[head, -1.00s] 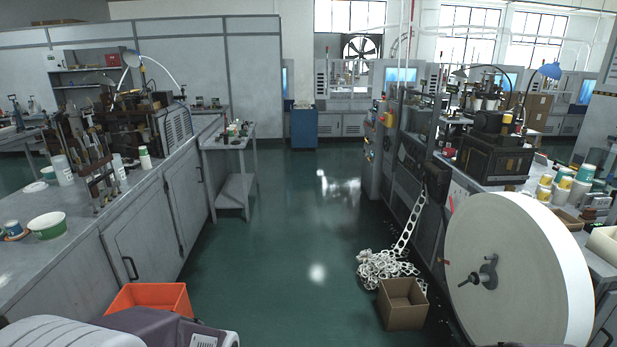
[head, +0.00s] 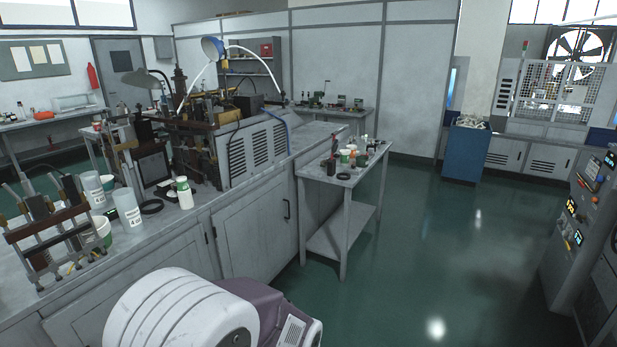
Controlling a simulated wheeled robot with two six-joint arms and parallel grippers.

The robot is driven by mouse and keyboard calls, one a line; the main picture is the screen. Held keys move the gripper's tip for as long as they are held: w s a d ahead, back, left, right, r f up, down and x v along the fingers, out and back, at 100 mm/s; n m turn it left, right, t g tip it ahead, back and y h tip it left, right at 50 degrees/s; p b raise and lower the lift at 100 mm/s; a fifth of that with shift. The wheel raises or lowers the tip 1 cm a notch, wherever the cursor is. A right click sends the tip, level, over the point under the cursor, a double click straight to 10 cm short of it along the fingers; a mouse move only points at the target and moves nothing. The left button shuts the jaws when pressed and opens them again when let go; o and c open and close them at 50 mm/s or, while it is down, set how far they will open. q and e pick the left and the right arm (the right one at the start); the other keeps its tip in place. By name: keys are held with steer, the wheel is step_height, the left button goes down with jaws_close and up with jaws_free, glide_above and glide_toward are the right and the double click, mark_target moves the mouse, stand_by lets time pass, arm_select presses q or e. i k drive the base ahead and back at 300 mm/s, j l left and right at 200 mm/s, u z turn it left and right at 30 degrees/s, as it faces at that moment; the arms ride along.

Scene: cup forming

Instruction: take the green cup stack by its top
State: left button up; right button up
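No green cup stack can be made out for certain in the head view. Small green-and-white items (head: 346,156) stand among other small things on the side table (head: 340,178), too small to tell whether they are stacked cups. A white tub with a green rim (head: 101,228) is partly hidden behind a dark rack. Neither gripper shows; only a white and purple part of my own body is at the bottom.
The grey bench (head: 250,225) fills the left side, with a machine (head: 250,150) and a lamp (head: 213,48) on it. A blue cabinet (head: 465,153) stands at the back. The green floor (head: 420,250) is clear between the side table and a control panel (head: 580,220) at right.

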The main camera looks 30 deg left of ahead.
mark_target(184, 194)
steer(key=i+j+u, duration=0.1)
steer(key=i+u, duration=0.3)
steer(key=i+l+u, duration=0.1)
steer(key=i+u, duration=0.35)
steer(key=i, duration=0.2)
steer(key=i+l+u, duration=0.25)
steer(key=i+u, duration=0.15)
steer(key=i, duration=0.1)
